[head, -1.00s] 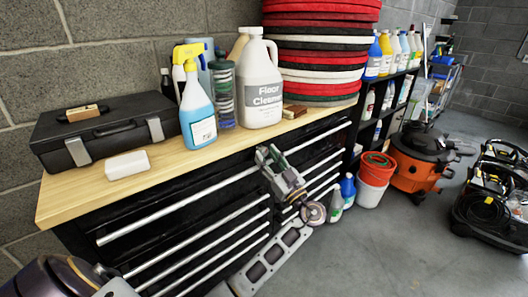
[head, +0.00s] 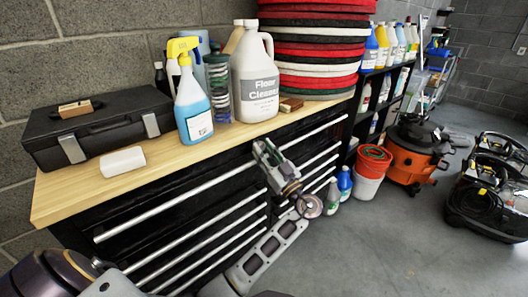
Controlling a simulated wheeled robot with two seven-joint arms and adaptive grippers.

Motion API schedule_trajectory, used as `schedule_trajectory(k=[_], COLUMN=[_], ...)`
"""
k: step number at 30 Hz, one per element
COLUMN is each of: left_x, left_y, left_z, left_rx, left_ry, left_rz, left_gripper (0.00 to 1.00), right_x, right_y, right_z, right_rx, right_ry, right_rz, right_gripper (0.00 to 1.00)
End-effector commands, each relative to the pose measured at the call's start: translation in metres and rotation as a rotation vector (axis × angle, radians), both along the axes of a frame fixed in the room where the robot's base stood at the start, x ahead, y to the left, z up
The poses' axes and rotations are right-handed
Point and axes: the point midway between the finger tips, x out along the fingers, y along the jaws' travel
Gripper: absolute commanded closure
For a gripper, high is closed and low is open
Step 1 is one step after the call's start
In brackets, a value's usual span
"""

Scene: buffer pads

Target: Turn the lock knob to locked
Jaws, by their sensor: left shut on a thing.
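The black tool chest (head: 150,217) with long silver drawer handles stands under a wooden top. My left gripper (head: 263,152) is at the upper part of the chest's front, below the floor cleaner jug. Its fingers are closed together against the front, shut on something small. The lock knob itself is hidden behind the fingers, so I cannot see which way it points. My right gripper is not in view.
The wooden top (head: 75,195) holds a black case (head: 95,130), a white block (head: 122,162), a spray bottle (head: 192,105) and a floor cleaner jug (head: 254,80). Red and white buckets (head: 370,175) and an orange vacuum (head: 410,155) stand at right. Open floor lies in front.

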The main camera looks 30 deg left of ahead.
Motion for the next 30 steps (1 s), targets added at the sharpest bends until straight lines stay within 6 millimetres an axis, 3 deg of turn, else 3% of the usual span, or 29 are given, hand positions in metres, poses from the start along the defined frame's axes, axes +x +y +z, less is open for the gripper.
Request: schedule_trajectory(k=[15,27,28,30], left_x=[-0.0017,-0.0016,-0.0016,-0.0016], left_y=[0.0007,0.0006,0.0006,0.0006], left_z=[0.0014,0.0018,0.0018,0.0018], left_rx=[0.067,0.077,0.077,0.077], left_ry=[0.192,0.213,0.213,0.213], left_rz=[-0.002,-0.001,-0.001,-0.001], left_gripper=[0.95,0.95,0.7,0.62], right_x=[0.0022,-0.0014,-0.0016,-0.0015], right_y=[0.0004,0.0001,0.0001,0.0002], right_z=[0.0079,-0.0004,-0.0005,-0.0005], right_rx=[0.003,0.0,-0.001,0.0], right_ry=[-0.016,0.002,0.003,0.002], right_rz=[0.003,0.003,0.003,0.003], right_gripper=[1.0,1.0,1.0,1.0])
